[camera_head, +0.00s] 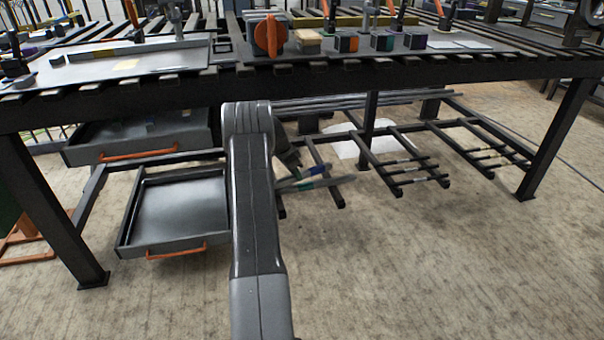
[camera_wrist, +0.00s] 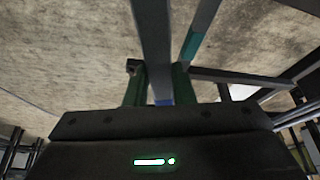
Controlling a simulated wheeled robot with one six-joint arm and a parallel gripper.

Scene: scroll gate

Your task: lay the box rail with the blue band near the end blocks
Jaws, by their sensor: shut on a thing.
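My gripper (camera_wrist: 157,80) is shut on a grey rail (camera_wrist: 153,35) in the wrist view. A blue band (camera_wrist: 163,102) shows on this rail low between the green fingers. A second grey rail with a teal band (camera_wrist: 192,45) lies just right of the right finger, very close to it. Small dark blocks with orange, green and purple faces (camera_head: 382,41) stand on the table top; I cannot tell whether these are the end blocks.
The dark slatted table (camera_head: 430,68) spans above my arm. A lower rack (camera_head: 400,165) with crossbars lies to the right. An open grey drawer with an orange handle (camera_head: 176,251) sticks out on the left. The floor at the front right is clear.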

